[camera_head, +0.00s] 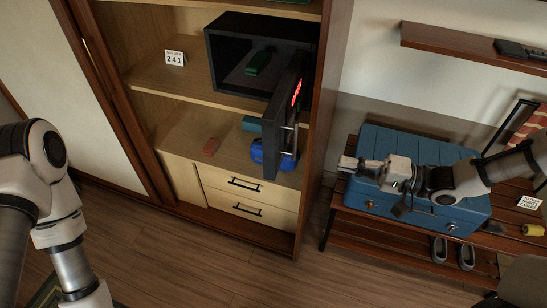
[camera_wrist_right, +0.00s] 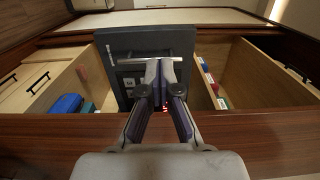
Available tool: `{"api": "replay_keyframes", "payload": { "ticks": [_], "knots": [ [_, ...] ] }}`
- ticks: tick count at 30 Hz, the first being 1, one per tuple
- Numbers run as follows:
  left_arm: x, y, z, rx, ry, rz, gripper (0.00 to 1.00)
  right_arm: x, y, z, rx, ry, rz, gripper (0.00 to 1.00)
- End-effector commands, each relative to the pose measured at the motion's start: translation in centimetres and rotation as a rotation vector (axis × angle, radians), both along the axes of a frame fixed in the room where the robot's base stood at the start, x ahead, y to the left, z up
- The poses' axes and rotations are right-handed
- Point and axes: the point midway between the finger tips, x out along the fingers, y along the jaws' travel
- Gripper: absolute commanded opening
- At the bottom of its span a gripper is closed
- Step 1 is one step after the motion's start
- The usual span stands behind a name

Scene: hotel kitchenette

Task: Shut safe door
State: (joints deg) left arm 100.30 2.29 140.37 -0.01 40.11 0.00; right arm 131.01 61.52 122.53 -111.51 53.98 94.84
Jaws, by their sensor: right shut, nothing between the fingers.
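The dark grey safe (camera_head: 222,62) sits on a shelf of the wooden wardrobe. Its door (camera_head: 284,122) stands wide open at the right, swung out toward the room, with red lit digits and a bar handle on it. A green item (camera_head: 257,63) lies inside the safe. My right gripper (camera_head: 346,163) is shut and empty, to the right of the door and apart from it in the head view. In the right wrist view the shut fingers (camera_wrist_right: 158,72) overlap the dark door (camera_wrist_right: 118,47); contact cannot be told. My left arm shows at the left, its gripper out of view.
The wardrobe's right side panel (camera_head: 323,110) stands between the door and the blue suitcase (camera_head: 445,150) on the slatted bench (camera_head: 390,222). A wall shelf (camera_head: 460,46) hangs above the bench.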

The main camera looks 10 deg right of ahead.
Motion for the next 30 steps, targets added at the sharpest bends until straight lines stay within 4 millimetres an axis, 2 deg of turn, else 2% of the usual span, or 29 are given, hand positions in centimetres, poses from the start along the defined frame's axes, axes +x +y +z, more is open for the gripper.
{"api": "replay_keyframes", "payload": {
  "ticks": [5, 12, 24, 30],
  "knots": [
    [0.0, 0.0, -0.8, 0.0, -0.001, -0.001, 0.85, 0.7, 1.2, -0.1, -0.006, -0.002, 0.01, 0.0],
    [0.0, 0.0, -1.7, 0.0, 0.001, 0.0, 0.85, 2.7, 4.8, -0.1, -0.01, -0.001, 0.011, 0.0],
    [0.0, 0.0, -0.1, 0.0, 0.0, 0.0, 0.85, 6.4, 11.1, 0.4, -0.009, -0.003, 0.009, 0.0],
    [0.0, 0.0, 0.2, 0.0, 0.001, 0.0, 0.85, 7.2, 12.2, 0.2, -0.006, -0.002, 0.004, 0.0]
  ]
}}
